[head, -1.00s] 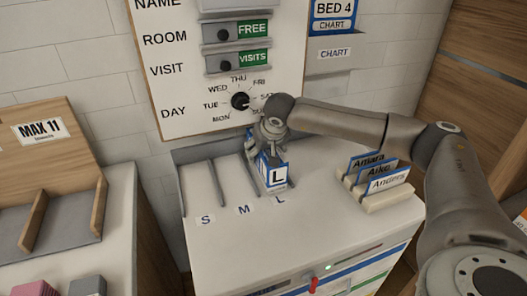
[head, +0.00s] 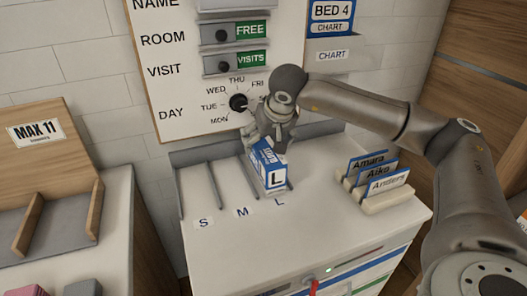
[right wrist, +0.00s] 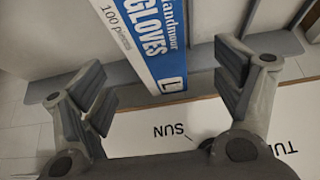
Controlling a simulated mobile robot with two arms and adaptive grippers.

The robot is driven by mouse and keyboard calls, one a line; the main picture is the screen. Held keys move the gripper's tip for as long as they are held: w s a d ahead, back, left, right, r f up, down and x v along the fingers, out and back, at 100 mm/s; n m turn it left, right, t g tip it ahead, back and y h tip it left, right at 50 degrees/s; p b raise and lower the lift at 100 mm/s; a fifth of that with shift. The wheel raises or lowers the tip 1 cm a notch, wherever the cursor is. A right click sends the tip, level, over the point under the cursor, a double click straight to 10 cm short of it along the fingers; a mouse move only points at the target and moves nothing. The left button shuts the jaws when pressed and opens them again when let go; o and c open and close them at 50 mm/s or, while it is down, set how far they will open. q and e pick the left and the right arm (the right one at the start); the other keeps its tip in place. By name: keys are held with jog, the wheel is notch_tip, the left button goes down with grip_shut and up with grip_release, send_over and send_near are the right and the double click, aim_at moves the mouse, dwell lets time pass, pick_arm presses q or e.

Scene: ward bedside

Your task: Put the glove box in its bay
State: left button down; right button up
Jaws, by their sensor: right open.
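The glove box (head: 270,167), blue and white with an L on its front, stands upright in the bay above the L label (head: 280,202) on the white cabinet top. In the right wrist view the glove box (right wrist: 148,38) shows its "GLOVES" face beyond the fingers. My right gripper (head: 268,137) is just behind and above the box in the head view. Its fingers (right wrist: 165,88) are spread wide, with nothing held between them. I cannot tell whether a finger still touches the box. My left gripper is not in view.
The S (head: 204,222) and M (head: 242,212) bays to the left are empty, with thin grey dividers. A card rack (head: 385,198) with name cards stands to the right. The whiteboard with the day dial (head: 238,102) is close behind my gripper.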

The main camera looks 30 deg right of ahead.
jog(key=shift+v, duration=1.8)
